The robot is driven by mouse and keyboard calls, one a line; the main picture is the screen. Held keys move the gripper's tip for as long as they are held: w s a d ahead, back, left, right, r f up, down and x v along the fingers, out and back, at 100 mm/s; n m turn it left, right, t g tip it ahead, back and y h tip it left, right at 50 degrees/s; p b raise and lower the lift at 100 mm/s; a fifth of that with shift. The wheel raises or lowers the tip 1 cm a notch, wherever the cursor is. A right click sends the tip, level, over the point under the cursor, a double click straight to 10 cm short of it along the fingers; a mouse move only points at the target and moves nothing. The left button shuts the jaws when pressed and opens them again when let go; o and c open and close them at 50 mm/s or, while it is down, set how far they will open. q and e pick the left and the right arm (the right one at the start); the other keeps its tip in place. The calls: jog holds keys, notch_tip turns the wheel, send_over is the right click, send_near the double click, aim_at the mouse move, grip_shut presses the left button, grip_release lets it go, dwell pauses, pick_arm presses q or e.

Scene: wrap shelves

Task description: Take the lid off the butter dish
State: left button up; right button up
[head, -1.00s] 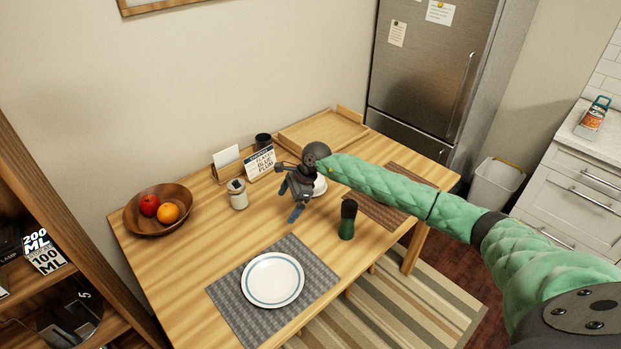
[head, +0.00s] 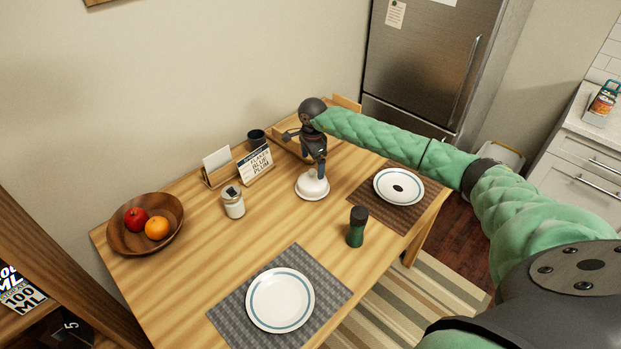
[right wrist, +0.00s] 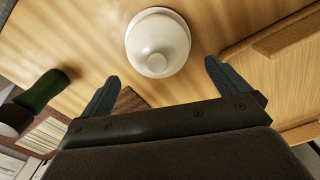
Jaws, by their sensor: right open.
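The white, round butter dish (head: 312,186) stands on the wooden table with its domed lid (right wrist: 157,50) on it. The lid has a small knob on top, which faces the right wrist camera. My right gripper (head: 318,173) is over the dish in the head view and partly hides the lid. In the right wrist view its two fingers (right wrist: 160,80) are spread apart with nothing between them, and the dish lies just beyond the fingertips. My left gripper is not in view.
A dark green grinder (head: 356,227) stands in front of the dish, and a glass jar (head: 233,203) to its left. A wooden tray (head: 346,104), a card holder (head: 221,172) and a dark cup (head: 256,138) are behind. Plates lie on both placemats.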

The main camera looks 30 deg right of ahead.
aim_at(312, 170)
jog(key=shift+s+a+f, duration=0.1)
jog(key=shift+s+f, duration=0.05)
jog(key=shift+f, duration=2.9)
jog(key=c, duration=0.6)
jog(key=shift+r, duration=0.15)
